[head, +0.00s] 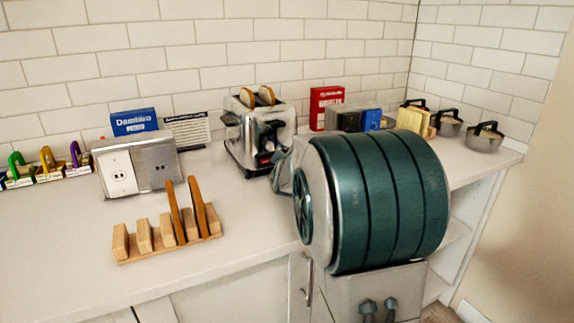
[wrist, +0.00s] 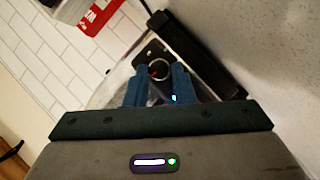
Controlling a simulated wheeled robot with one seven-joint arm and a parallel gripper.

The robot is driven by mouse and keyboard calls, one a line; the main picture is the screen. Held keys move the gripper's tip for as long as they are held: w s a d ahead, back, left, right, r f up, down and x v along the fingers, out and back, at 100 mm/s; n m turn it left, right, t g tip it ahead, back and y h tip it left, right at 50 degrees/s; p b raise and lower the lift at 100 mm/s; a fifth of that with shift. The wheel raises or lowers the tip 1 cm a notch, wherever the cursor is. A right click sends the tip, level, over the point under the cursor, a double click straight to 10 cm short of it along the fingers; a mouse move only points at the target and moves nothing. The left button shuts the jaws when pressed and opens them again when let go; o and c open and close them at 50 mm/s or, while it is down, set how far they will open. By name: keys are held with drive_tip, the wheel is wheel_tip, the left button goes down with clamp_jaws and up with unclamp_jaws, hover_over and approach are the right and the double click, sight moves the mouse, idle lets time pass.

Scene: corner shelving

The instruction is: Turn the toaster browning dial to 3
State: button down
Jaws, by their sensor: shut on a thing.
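The chrome toaster (head: 259,128) stands on the white counter near the back wall, with two bread slices in its top slots. Its dark front panel, partly hidden by my arm in the head view, faces my gripper. In the wrist view the toaster's dark dial (wrist: 158,72) with a reddish mark sits between my blue fingertips. My gripper (wrist: 157,84) is shut on this dial, one finger on each side. The dial's numbers are too small and blurred to read. In the head view my large teal arm hides the fingers.
A wooden rack (head: 168,243) with toast slices stands on the front left of the counter (head: 60,245). A grey outlet box (head: 137,162) and a blue box (head: 133,121) are left of the toaster. A red box (head: 325,106) and metal pots (head: 485,137) are to the right.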

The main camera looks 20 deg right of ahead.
drive_tip(key=shift+m+g+y+b, duration=0.3)
drive_tip(key=shift+m+y+b, duration=0.4)
drive_tip(key=shift+b, duration=1.6)
drive_tip(key=shift+d+m+b, duration=0.25)
drive_tip(key=shift+m+b, duration=0.15)
drive_tip(key=shift+b, duration=0.55)
drive_tip(key=shift+m+g+y+b, duration=0.3)
drive_tip(key=shift+m+y+b, duration=0.3)
drive_tip(key=shift+b, duration=1.75)
drive_tip(key=shift+y+b, duration=0.3)
drive_tip(key=shift+b, duration=0.35)
drive_tip(key=shift+d+r+m+y+b, duration=0.15)
drive_tip(key=shift+m+y+b, duration=0.25)
drive_tip(key=shift+m+b, duration=0.55)
drive_tip(key=m+y, duration=0.1)
drive_tip(key=m+y+b, duration=0.1)
drive_tip(key=shift+d+r+m+y, duration=0.1)
drive_tip(key=shift+d+m+y, duration=0.15)
drive_tip(key=shift+y, duration=0.05)
drive_tip(key=m+y, duration=0.1)
drive_tip(key=m+y+b, duration=0.1)
drive_tip(key=m+y, duration=0.1)
drive_tip(key=shift+d+m, duration=0.3)
drive_tip(key=shift+y, duration=0.3)
